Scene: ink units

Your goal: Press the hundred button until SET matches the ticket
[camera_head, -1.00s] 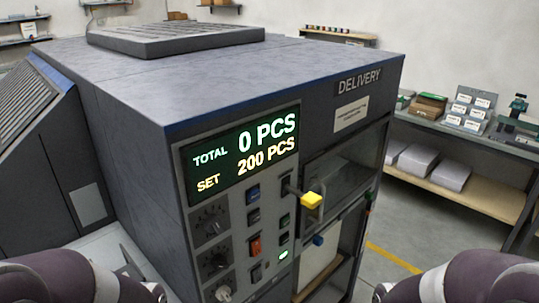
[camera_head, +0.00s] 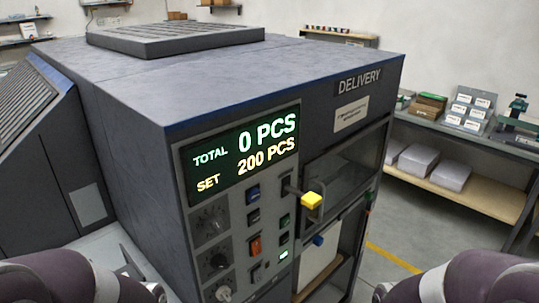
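The grey delivery machine (camera_head: 270,70) fills the middle of the head view. Its display (camera_head: 240,155) reads TOTAL 0 PCS and SET 200 PCS. Below the display is a control panel (camera_head: 233,232) with black knobs, blue buttons (camera_head: 253,194), an orange-red button (camera_head: 255,245), green buttons (camera_head: 285,221) and a lit green one (camera_head: 283,254). The button labels are too small to read, so I cannot tell which is the hundred button. No ticket is readable. My two arms show at the bottom left and bottom right corners; neither gripper is in view.
A yellow-ended lever (camera_head: 311,201) sticks out right of the panel, before the open delivery bay (camera_head: 341,172). A white sheet or box (camera_head: 319,262) sits below it. A workbench (camera_head: 465,137) with boxes and cards stands at the right. Floor with a yellow line (camera_head: 394,258) is clear between.

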